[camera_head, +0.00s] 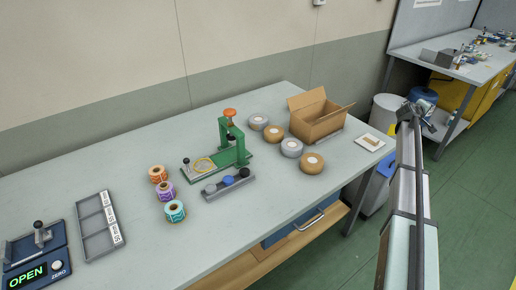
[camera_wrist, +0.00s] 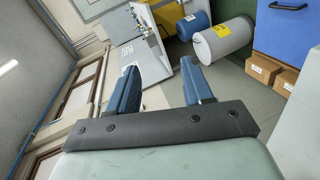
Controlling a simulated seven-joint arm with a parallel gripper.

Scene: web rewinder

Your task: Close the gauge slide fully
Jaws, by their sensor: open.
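The gauge (camera_head: 36,262) is a dark blue unit at the lower left of the table in the head view, partly cut off by the picture's edge. Its display reads OPEN in green, with a ZERO button beside it. The gauge slide (camera_head: 38,232) has an upright dark knob on a grey metal part at the back of the unit. My gripper (camera_head: 418,103) is far to the right, raised beyond the table's right edge and well away from the gauge. In the wrist view my gripper (camera_wrist: 160,85) has its two blue fingers spread, with nothing between them.
A grey sorting tray (camera_head: 82,231) lies right of the gauge. Coloured label rolls (camera_head: 167,192), a green press (camera_head: 231,150), a small knobbed fixture (camera_head: 228,185), tape rolls (camera_head: 291,147) and an open cardboard box (camera_head: 316,120) stand farther right. The table's front right is clear.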

